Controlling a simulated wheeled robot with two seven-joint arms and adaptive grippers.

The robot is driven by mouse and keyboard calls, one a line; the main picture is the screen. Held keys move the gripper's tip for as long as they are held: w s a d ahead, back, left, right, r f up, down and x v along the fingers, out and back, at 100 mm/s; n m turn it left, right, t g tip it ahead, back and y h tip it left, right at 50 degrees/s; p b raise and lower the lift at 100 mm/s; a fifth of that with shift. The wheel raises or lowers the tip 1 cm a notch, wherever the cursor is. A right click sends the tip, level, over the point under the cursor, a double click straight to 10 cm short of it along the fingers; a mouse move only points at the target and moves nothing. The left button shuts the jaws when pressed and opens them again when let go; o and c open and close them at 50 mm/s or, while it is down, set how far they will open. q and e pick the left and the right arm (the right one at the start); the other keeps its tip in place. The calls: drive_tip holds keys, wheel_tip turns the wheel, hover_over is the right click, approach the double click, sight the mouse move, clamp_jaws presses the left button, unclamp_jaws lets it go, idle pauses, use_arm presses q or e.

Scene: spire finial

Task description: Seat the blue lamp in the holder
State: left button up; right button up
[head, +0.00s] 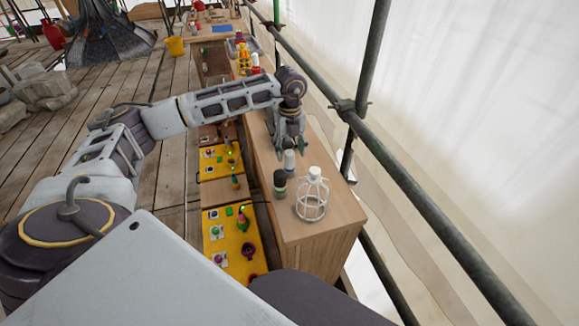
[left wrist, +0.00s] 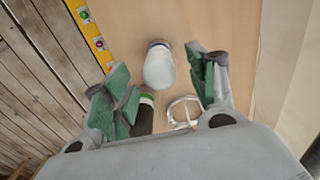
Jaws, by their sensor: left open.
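A white, rounded lamp (head: 289,160) stands on the wooden bench, just below my left gripper (head: 290,146) in the head view. In the left wrist view the lamp (left wrist: 159,68) shows a blue band at its far end, so it looks like the blue lamp. My left gripper (left wrist: 165,95) is open, with the lamp ahead of and between its green-padded fingers, none visibly closed on it. A white wire cage (head: 311,202) with a white top stands nearer on the bench; I cannot tell whether it is the holder. My right gripper is not in view.
A dark cylinder with a green band (head: 280,183) stands beside the cage. Yellow panels (head: 214,244) with coloured fittings lie below the bench's left side. A scaffold rail (head: 420,205) runs along the right.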

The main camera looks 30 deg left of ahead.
sight(290, 159)
use_arm(q)
wheel_tip(290, 159, down, 4)
drive_tip(key=shift+r, duration=0.2)
drive_tip(key=shift+f, duration=0.55)
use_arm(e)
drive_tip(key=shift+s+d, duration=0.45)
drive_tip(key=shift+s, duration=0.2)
use_arm(q)
drive_tip(key=shift+c, duration=0.5)
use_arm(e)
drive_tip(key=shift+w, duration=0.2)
use_arm(q)
drive_tip(key=c, duration=1.1)
drive_tip(key=shift+o, duration=0.2)
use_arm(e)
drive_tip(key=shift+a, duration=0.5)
